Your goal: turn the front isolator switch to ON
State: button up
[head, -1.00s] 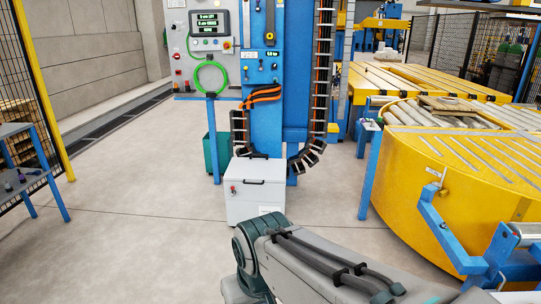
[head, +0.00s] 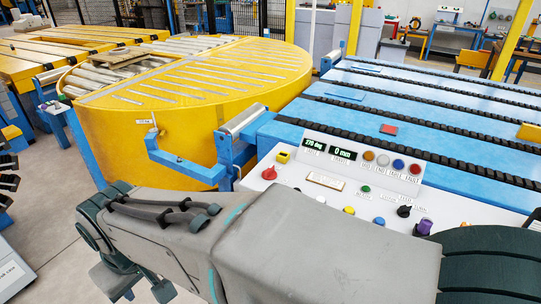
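A sloped grey-white control panel (head: 335,188) stands at the centre right, beyond my arm. It carries a red knob (head: 269,173), a yellow-based control (head: 283,157), black knobs (head: 404,211), a purple-topped knob (head: 424,227) and several coloured buttons. I cannot tell which control, if any, is the front isolator switch; the labels are too small to read, and my arm hides the panel's lower part. My grey arm crosses the foreground, its elbow at the lower left. My gripper is not in view.
A large yellow round turntable (head: 150,130) with rollers fills the left centre, with a blue bracket (head: 185,165) on its near side. A blue conveyor bed (head: 420,110) with black chains runs behind the panel. Bare floor (head: 45,200) shows at the left.

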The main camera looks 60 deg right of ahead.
aim_at(269, 174)
jog(key=z, duration=1.25)
jog(key=i, duration=1)
